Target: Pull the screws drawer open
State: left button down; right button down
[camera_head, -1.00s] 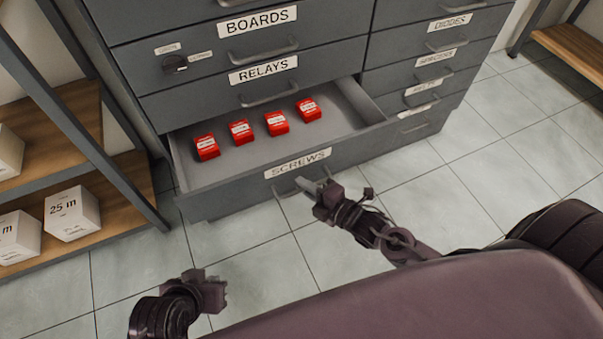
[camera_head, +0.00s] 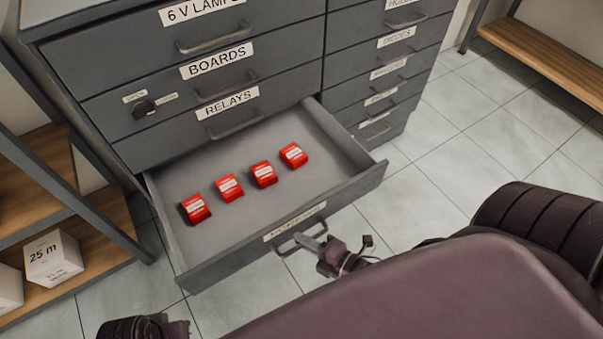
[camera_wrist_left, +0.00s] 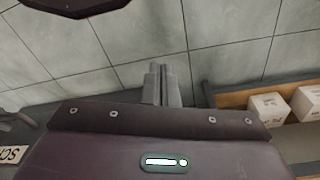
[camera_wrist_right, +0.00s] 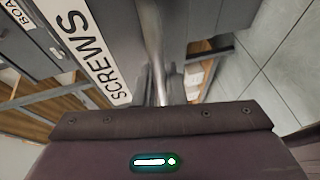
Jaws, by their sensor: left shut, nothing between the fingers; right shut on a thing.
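The screws drawer (camera_head: 222,257) is the bottom wide drawer of the grey cabinet and stands well open. Several red boxes (camera_head: 229,187) lie in a row on its floor. Its label, reading SCREWS, shows clearly in the right wrist view (camera_wrist_right: 88,50). My right gripper (camera_head: 314,243) is shut on the drawer handle (camera_head: 290,245), whose bar also shows in the right wrist view (camera_wrist_right: 153,45). My left gripper is low at the bottom left of the head view, mostly cut off; in the left wrist view its fingers (camera_wrist_left: 161,84) are shut and empty above the floor.
The cabinet's other drawers, including BOARDS (camera_head: 217,62) and RELAYS (camera_head: 226,105), are shut. A wooden shelf (camera_head: 95,222) with white boxes (camera_head: 52,258) stands close at the left. Tiled floor (camera_head: 440,175) is clear to the right of the open drawer.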

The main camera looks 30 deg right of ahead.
jog(key=c, duration=1.5)
grip_release()
